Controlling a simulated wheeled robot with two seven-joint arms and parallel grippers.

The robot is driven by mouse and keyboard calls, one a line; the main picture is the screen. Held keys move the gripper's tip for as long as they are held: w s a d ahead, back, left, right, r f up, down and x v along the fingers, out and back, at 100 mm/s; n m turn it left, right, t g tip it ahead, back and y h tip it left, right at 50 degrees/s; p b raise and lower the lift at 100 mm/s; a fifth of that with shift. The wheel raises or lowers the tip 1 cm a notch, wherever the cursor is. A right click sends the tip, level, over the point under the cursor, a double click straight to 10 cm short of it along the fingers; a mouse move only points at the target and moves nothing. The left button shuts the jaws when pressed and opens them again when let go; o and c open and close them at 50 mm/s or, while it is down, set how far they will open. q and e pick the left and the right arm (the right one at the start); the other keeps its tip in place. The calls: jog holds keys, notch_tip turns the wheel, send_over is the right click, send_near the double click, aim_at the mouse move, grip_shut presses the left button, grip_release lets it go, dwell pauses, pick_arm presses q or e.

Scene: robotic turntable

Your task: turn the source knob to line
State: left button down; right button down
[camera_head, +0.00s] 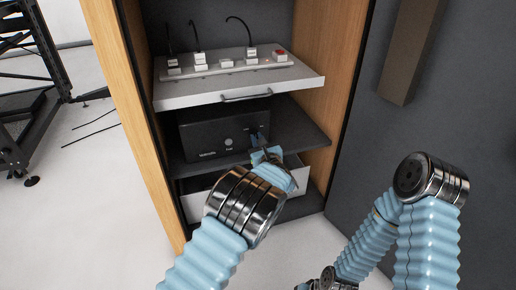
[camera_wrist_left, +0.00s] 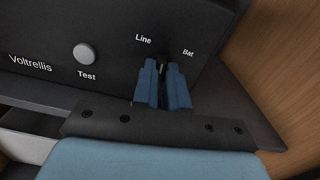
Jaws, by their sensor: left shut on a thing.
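The source knob (camera_wrist_left: 161,68) is on the front of a black box (camera_head: 205,132), below and between the labels "Line" and "Bat". Only a small dark part of it shows between the blue fingers, so I cannot tell exactly which label it points at. My left gripper (camera_wrist_left: 163,75) is shut on the knob; in the head view the gripper (camera_head: 258,140) reaches the right part of the box front. My right arm shows at the right of the head view, but its gripper jaws cannot be made out.
The box stands on a dark shelf (camera_head: 308,134) in a wooden cabinet. A round "Test" button (camera_wrist_left: 85,53) is left of the knob. Above is a pulled-out grey shelf (camera_head: 195,92) with a power strip (camera_head: 228,68) and plugs. An open white drawer (camera_head: 299,175) is below.

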pick_arm(q)
jog(key=shift+f+n+b, duration=0.1)
jog(key=shift+n+b, duration=0.75)
jog(key=shift+n, duration=2.85)
pick_arm(e)
jog(key=shift+f, duration=1.25)
pick_arm(q)
jog(key=shift+s, duration=0.1)
jog(key=c, duration=1.2)
grip_release()
jog(key=shift+o, duration=0.2)
